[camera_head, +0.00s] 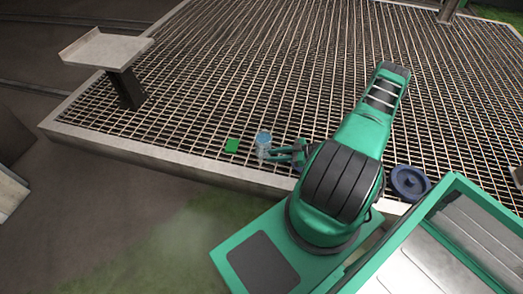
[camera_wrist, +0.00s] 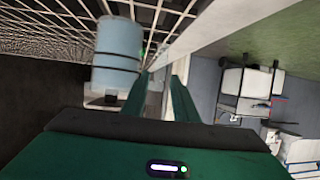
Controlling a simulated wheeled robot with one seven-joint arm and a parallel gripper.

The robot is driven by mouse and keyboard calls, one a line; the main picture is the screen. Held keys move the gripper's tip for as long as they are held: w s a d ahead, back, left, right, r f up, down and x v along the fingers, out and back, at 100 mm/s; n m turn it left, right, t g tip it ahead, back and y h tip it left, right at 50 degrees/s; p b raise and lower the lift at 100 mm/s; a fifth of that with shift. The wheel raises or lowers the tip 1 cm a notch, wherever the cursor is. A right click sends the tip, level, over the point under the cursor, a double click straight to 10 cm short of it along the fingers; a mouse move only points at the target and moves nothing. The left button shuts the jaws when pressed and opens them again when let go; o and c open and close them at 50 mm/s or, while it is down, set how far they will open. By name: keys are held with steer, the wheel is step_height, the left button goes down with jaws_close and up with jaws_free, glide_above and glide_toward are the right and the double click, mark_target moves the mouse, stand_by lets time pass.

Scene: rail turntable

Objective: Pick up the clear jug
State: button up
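The clear jug (camera_head: 263,143), a small pale-blue see-through container, stands upright on the metal grating near its front edge. In the wrist view the jug (camera_wrist: 117,52) is large, at the upper left, with a dark band around it. My gripper (camera_head: 272,154) is low beside the jug, on its right in the head view. In the wrist view my gripper (camera_wrist: 160,78) shows two green fingers with a gap between them and nothing held. The jug is to the left of this gap, beyond the left fingertip. I cannot tell whether they touch.
A dark blue round object (camera_head: 409,183) sits near the grating's edge at the right. A pale raised platform (camera_head: 104,50) stands at the upper left. The grating behind the jug is clear.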

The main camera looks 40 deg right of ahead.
steer(key=x, duration=1)
steer(key=shift+w+a+f, duration=0.15)
steer(key=shift+w+a, duration=0.1)
steer(key=shift+w, duration=0.05)
jaws_close()
